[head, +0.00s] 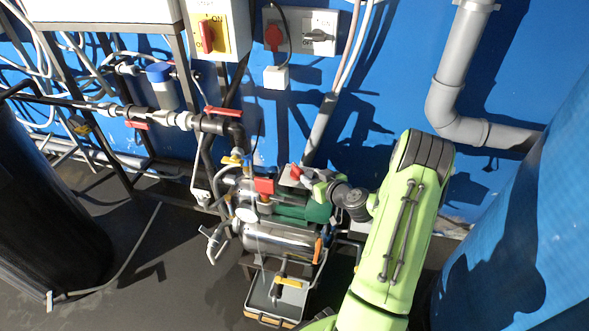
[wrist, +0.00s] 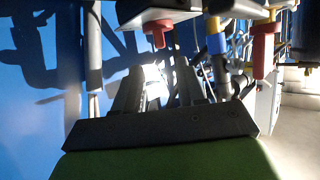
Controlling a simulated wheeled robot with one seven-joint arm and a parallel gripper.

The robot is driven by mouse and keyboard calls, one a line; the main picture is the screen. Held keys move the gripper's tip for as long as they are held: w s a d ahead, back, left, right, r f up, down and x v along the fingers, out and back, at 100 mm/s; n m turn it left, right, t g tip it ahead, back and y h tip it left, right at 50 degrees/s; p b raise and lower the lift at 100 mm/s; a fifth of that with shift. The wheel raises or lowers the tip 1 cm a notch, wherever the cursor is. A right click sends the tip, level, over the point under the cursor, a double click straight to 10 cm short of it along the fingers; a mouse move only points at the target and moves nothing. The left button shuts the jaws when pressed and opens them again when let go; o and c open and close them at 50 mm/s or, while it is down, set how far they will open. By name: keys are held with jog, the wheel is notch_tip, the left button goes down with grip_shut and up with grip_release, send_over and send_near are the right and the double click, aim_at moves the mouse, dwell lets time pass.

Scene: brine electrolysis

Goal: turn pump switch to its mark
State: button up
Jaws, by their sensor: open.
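A red rotary switch handle (head: 206,36) sits upright on a yellow plate (head: 222,42) with ON lettering, on a grey wall box at the top of the head view. To its right, a grey knob (head: 317,37) lies sideways on a grey plate, also lettered ON. I cannot tell for sure which is the pump switch. My gripper (head: 291,177) is well below both, in front of the pump equipment. In the wrist view my gripper (wrist: 156,70) is open, with nothing seen between its fingers. A red knob (wrist: 158,32) shows beyond it; which part this is stays unclear.
A red plug (head: 273,38) with a black cable is beside the grey plate. Pipes with red-handled valves (head: 222,112) run along the blue wall. A steel pump (head: 283,239) is below. A black tank (head: 45,200) stands left and a blue tank (head: 520,240) right.

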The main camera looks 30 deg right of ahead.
aim_at(294, 167)
jog(key=b+x, duration=0.1)
jog(key=x, duration=1.1)
jog(key=shift+b, duration=0.3)
grip_shut()
